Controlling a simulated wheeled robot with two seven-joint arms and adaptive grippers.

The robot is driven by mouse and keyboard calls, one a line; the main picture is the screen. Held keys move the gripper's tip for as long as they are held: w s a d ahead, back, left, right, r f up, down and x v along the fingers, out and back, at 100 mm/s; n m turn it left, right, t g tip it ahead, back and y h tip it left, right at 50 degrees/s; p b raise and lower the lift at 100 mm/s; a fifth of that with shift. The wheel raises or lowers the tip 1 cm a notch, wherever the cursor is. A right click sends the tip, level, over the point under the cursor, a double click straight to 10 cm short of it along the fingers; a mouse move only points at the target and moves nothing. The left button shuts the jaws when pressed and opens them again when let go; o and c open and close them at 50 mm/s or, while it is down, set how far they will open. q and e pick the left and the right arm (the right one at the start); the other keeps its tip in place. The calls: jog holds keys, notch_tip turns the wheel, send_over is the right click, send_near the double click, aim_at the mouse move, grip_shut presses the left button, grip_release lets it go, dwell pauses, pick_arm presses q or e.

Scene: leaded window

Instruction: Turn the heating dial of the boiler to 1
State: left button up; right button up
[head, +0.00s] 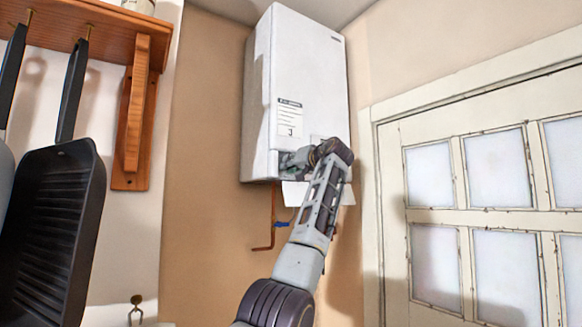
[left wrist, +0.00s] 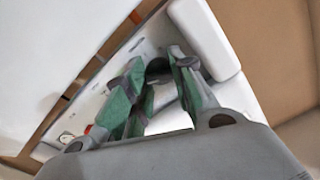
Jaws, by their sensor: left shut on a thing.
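The white boiler (head: 300,80) hangs high on the wall, with a printed label (head: 290,118) on its lower front. My left arm reaches up from below, and my left gripper (head: 288,162) is at the boiler's lower front edge. In the left wrist view the gripper (left wrist: 158,95) has its green-padded fingers on either side of a dark rounded knob (left wrist: 158,68) on the control panel, which appears to be the heating dial. The fingers are shut on it and hide most of it, so I cannot read its setting. My right gripper is not in view.
A round gauge (left wrist: 65,138) and a small red part (left wrist: 88,129) sit on the panel. Copper pipe (head: 272,225) runs below the boiler. A paned window (head: 490,200) is at right. A wooden shelf (head: 90,30) and hanging black pan (head: 50,220) are at left.

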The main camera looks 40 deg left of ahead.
pick_arm(q)
jog(key=n, duration=1.3)
jog(key=shift+n, duration=0.3)
dwell(0.4)
jog(key=o, duration=0.8)
jog(key=shift+d, duration=0.15)
jog(key=shift+v, duration=5.95)
